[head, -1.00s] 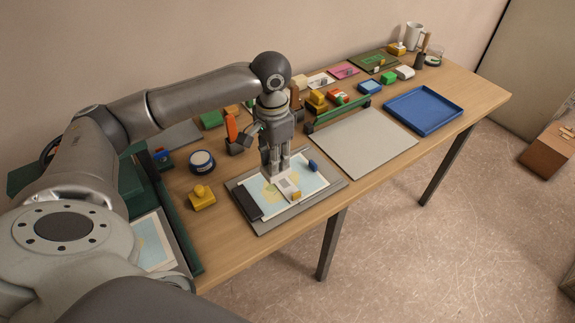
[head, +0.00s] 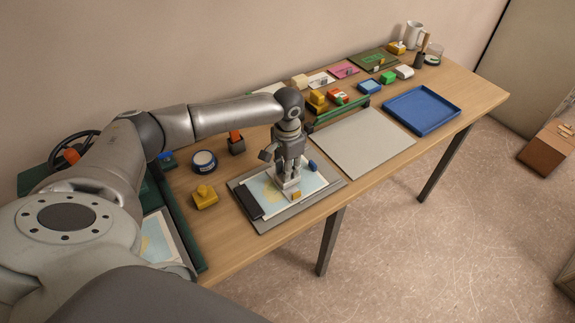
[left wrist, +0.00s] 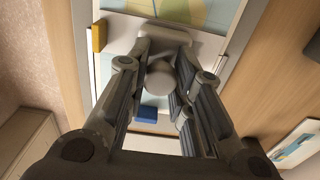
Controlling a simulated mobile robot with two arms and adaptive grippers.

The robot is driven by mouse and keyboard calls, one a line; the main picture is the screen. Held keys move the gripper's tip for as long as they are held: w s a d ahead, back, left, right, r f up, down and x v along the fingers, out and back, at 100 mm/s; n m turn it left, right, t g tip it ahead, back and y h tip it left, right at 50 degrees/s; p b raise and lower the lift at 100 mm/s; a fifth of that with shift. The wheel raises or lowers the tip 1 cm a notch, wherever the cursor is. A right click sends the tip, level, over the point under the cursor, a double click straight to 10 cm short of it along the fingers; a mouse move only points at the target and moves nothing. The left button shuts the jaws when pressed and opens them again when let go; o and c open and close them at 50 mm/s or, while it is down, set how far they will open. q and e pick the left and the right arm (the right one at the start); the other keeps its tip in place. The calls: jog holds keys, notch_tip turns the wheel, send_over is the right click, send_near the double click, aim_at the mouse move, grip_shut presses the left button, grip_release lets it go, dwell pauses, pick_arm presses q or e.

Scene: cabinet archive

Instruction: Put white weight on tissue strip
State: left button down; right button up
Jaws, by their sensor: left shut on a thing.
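The white weight shows in the left wrist view (left wrist: 160,78) as a pale round knob on a flat block. My left gripper (head: 289,180) is shut on it, pointing down over the map sheet (head: 312,182). In the head view the weight's pale base (head: 289,187) shows just under the fingers. A pale strip, which looks like the tissue strip (left wrist: 118,36), lies on the map beside and partly under the weight in the left wrist view. I cannot tell whether the weight touches it. My right gripper is not in view.
A yellow block (head: 296,195), a black bar (head: 250,205) and a blue block (head: 313,164) lie on or by the map. A yellow weight (head: 204,197) and a round tin (head: 204,161) stand to the left. A grey board (head: 365,142) and blue tray (head: 422,110) lie right.

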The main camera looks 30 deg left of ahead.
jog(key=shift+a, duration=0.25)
pick_arm(q)
jog(key=c, duration=1.3)
grip_release()
notch_tip(320, 180, up, 12)
jog(key=b, duration=0.3)
jog(key=shift+r, duration=0.1)
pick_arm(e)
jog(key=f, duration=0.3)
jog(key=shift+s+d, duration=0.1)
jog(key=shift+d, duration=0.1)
